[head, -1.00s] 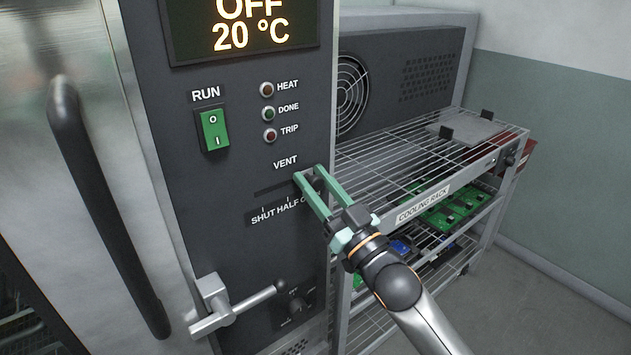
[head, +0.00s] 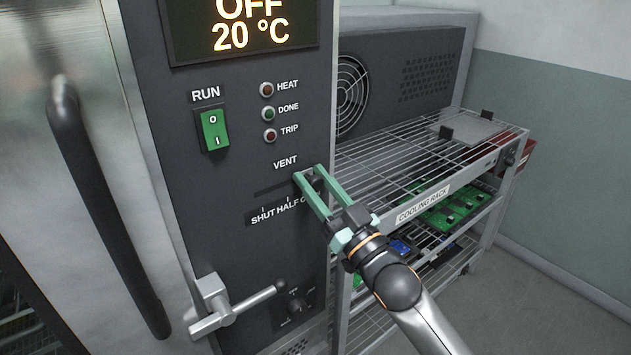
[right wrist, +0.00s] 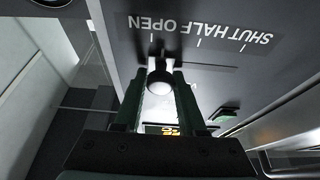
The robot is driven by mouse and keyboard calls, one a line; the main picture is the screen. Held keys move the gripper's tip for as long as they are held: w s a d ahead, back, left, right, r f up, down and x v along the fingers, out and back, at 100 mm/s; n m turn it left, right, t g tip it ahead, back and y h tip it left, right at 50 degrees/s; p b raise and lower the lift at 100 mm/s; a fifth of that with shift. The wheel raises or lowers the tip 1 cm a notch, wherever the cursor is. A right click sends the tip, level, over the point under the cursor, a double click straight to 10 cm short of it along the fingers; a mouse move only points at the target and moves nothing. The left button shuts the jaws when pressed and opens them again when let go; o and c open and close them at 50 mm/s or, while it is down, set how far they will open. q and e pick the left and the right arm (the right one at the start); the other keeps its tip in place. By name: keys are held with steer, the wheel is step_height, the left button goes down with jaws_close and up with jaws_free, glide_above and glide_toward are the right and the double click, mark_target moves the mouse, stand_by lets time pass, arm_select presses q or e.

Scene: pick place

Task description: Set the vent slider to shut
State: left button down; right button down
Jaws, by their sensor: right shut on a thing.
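The vent slider (head: 317,184) is a dark knob in a slot on the oven's control panel, under the word VENT. In the head view it is mostly covered by my right gripper (head: 309,174). The scale label (head: 270,212) below reads SHUT, HALF and OPEN from left to right; the slider sits at the right, OPEN end. In the right wrist view the slider's rounded knob (right wrist: 159,82) shows between my green fingers, in line with the OPEN mark. My right gripper is shut on the knob. My left gripper is not in view.
A green RUN switch (head: 214,130) and indicator lamps sit above left. A lever handle (head: 235,308) juts out below. The door handle (head: 100,200) is at the left. A wire cooling rack (head: 400,165) with circuit boards stands close right of the panel.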

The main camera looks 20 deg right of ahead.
mark_target(256, 185)
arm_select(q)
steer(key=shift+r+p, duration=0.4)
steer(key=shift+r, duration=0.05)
arm_select(e)
steer(key=s+a, duration=0.1)
steer(key=a, duration=0.2)
steer(key=s+a, duration=0.1)
steer(key=a, duration=0.1)
steer(key=s+a, duration=0.1)
steer(key=a, duration=0.2)
steer(key=shift+a+f, duration=0.1)
steer(key=shift+a, duration=0.2)
steer(key=shift+s, duration=0.1)
steer(key=c, duration=0.5)
jaws_free()
steer(key=shift+a, duration=0.15)
steer(key=shift+c, duration=0.2)
